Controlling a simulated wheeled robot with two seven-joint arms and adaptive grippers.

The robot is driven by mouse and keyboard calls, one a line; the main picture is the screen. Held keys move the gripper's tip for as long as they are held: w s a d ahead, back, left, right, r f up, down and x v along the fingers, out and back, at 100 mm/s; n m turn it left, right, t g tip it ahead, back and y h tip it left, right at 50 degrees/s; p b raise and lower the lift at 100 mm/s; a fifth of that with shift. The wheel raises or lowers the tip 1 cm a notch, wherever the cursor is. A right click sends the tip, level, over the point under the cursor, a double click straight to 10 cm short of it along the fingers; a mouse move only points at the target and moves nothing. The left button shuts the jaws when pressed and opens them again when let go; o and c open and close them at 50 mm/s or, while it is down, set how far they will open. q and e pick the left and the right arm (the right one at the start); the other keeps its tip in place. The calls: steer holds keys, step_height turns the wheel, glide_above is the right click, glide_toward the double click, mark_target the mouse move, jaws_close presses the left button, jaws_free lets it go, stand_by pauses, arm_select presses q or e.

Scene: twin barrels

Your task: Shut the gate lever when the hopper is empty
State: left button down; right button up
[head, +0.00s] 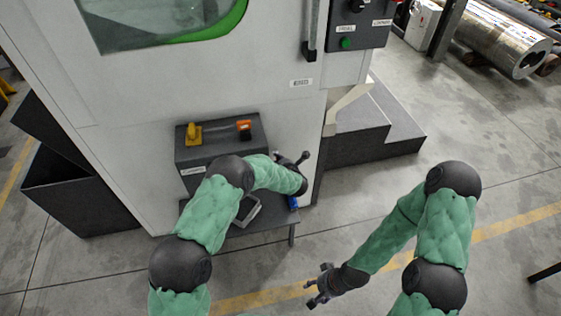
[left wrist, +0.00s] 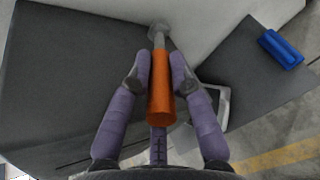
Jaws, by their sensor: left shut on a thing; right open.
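The lever has an orange handle (left wrist: 161,88) on a grey metal stem, seen in the left wrist view against a dark grey box (left wrist: 75,75). My left gripper (left wrist: 161,75) is shut on this handle, one finger on each side. In the head view my left gripper (head: 294,162) is at the right side of the box (head: 224,148), and the handle is hidden there. My right gripper (head: 322,287) is open and empty, low over the floor. I cannot make out which thing is the hopper, or whether it is empty.
A yellow switch (head: 194,133) and an orange switch (head: 244,128) sit on the box. A small table (head: 262,222) below bears a grey-framed object (head: 254,214) and a blue object (head: 293,203). A large white machine (head: 140,110) stands behind. The floor around my right arm is clear.

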arm_select(q)
steer(key=shift+w+a+r+g+h+p, duration=0.1)
steer(key=shift+w+r+g+h+p, duration=0.35)
steer(key=shift+p, duration=1.15)
steer(key=shift+w+a+r+g+p, duration=0.2)
steer(key=shift+r+g+p, duration=0.3)
steer(key=shift+g+p, duration=0.8)
steer(key=shift+w+a+r+g+h+p, duration=0.1)
steer(key=shift+w+r+g+h+p, duration=0.3)
steer(key=shift+p, duration=1.5)
steer(key=shift+w+r+g+p, duration=0.1)
steer(key=shift+g+p, duration=0.25)
steer(key=shift+p, duration=0.45)
